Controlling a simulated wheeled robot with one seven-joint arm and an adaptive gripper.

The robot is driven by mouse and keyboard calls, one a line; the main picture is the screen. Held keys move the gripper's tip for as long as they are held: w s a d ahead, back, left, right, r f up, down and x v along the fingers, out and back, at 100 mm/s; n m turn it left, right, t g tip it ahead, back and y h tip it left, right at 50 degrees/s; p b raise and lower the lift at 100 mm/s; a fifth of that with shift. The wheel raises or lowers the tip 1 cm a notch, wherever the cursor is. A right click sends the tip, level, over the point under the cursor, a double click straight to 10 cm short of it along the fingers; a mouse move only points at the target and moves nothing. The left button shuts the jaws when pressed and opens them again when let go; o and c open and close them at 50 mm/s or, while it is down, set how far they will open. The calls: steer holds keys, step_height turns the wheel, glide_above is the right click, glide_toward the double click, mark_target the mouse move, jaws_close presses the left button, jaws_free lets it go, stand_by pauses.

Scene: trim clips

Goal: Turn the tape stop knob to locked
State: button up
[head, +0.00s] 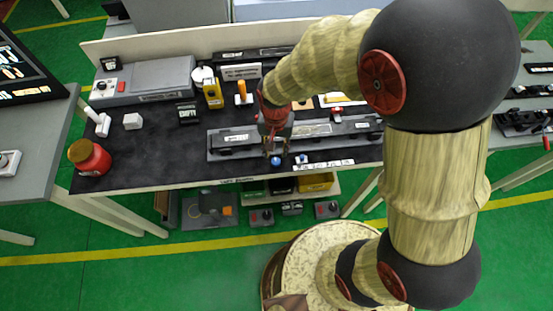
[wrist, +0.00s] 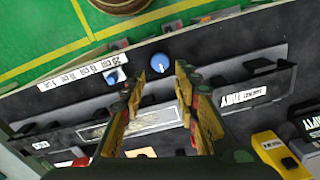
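A round blue knob (head: 276,161) with a white pointer mark stands near the front edge of the dark workbench (head: 155,155). In the wrist view this blue knob (wrist: 160,63) shows just beyond and between my fingertips, apart from both. A second blue-and-white knob (head: 304,159) is to its right in the head view; it is partly seen left of my fingers in the wrist view (wrist: 116,76). No label naming either as the tape stop is readable. My gripper (head: 277,151) points down over the bench, open and empty, its fingers spread (wrist: 161,72).
A long grey fixture (head: 226,152) with black clips lies behind the knobs. A red jar (head: 90,158), grey machine (head: 150,80) and yellow dispenser (head: 213,95) stand left.

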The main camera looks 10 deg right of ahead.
mark_target(276, 161)
step_height(276, 161, down, 7)
steer(key=shift+r+b, duration=0.1)
steer(key=shift+b, duration=0.5)
steer(key=shift+c, duration=0.8)
jaws_close()
